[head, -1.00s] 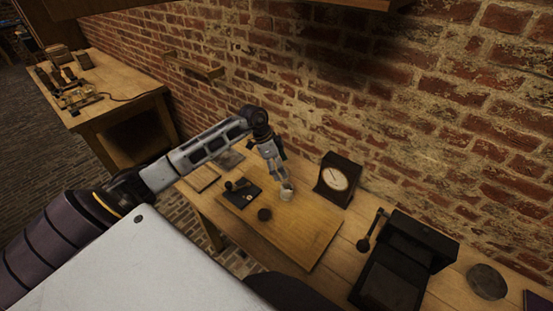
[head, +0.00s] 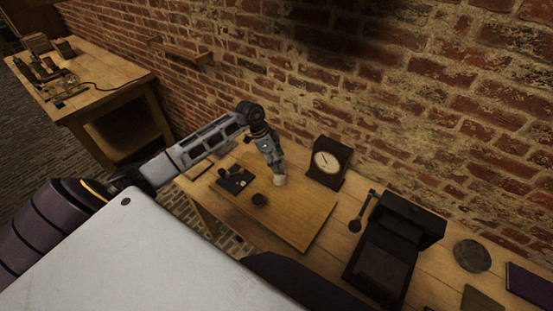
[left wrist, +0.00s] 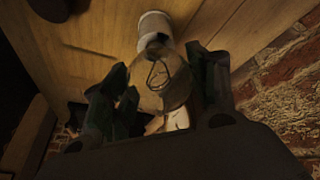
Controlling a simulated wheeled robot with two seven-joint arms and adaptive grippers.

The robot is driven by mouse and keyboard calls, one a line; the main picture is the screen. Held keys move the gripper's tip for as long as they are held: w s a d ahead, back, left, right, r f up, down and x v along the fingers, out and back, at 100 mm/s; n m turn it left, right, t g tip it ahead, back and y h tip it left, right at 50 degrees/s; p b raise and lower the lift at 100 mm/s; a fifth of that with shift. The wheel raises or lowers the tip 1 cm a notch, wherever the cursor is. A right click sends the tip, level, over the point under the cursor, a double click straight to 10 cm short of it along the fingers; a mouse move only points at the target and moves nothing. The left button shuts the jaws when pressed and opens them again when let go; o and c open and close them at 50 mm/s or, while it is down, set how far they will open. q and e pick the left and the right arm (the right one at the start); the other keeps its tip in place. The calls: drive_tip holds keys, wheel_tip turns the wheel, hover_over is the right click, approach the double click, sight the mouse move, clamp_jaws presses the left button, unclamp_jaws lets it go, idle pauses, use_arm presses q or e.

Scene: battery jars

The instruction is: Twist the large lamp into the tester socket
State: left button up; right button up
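The large lamp (left wrist: 162,78) is a clear glass bulb with a visible filament. In the left wrist view it lies between the fingers of my left gripper (left wrist: 163,90), with its narrow end pointing away from me. A white cylinder (left wrist: 154,24) lies in line with that end, and I cannot tell whether they touch. In the head view my left gripper (head: 274,168) points down, directly above the white cylinder (head: 280,181) on the wooden board (head: 300,220). The glass is too small to make out there. Whether the fingers press on the glass is unclear. My right gripper is out of view.
A dark plate with small fittings (head: 236,180) and a round dark piece (head: 259,199) lie left of the cylinder. A dial meter (head: 328,163) stands behind, near the brick wall. A black box (head: 393,250) stands to the right. The board's front right is clear.

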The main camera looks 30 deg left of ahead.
use_arm(q)
drive_tip(key=c, duration=0.6)
drive_tip(key=shift+w+d+m+g+y, duration=0.1)
drive_tip(key=shift+d+m+g+y, duration=0.15)
drive_tip(key=shift+m, duration=0.35)
drive_tip(key=shift+w+d+m+g+y, duration=0.15)
drive_tip(key=shift+m+g, duration=0.1)
drive_tip(key=shift+m, duration=0.35)
drive_tip(key=shift+w+d+m+g+y, duration=0.1)
drive_tip(key=shift+d+m+g+y, duration=0.3)
drive_tip(key=shift+m, duration=0.55)
drive_tip(key=shift+w+d+m+g+y, duration=0.15)
drive_tip(key=shift+m+g+y, duration=0.3)
drive_tip(key=shift+m, duration=0.5)
drive_tip(key=shift+s, duration=0.1)
drive_tip(key=shift+s+m+b, duration=0.2)
drive_tip(key=shift+m, duration=0.9)
drive_tip(key=shift+s+m+b, duration=0.15)
drive_tip(key=shift+m+b, duration=0.05)
drive_tip(key=shift+m, duration=0.9)
